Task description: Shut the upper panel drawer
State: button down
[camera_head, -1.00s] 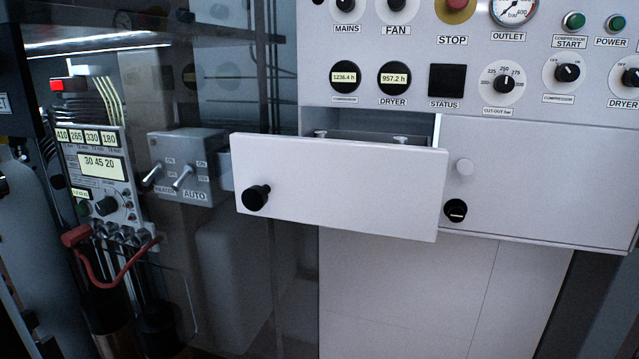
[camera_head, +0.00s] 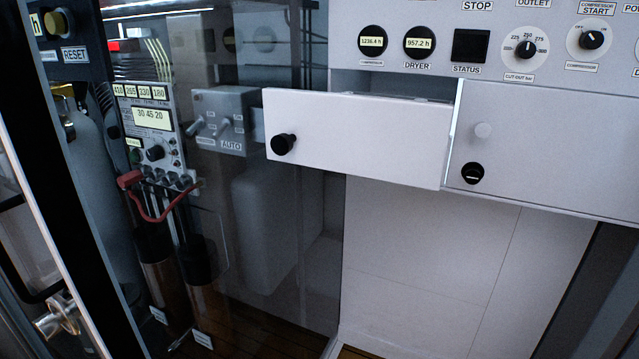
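The upper panel drawer (camera_head: 360,140) has a plain white front and stands pulled out from the grey panel, below the row with the DRYER display. A dark gap shows above its top edge. A black knob (camera_head: 283,144) sticks out at the left of its front. My gripper is not in view, and nothing touches the drawer front.
A glass pane covers switches and gauges on the left. A dark frame post (camera_head: 60,190) stands at far left.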

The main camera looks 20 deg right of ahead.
aim_at(394, 138)
jog(key=k+z, duration=0.2)
jog(key=z, duration=0.15)
jog(key=k+l+z, duration=0.1)
jog(key=z, duration=0.25)
jog(key=j+z, duration=0.25)
jog(key=z, duration=0.2)
jog(key=j+z, duration=0.3)
jog(key=z, duration=0.15)
jog(key=j, duration=0.3)
jog(key=i, duration=0.05)
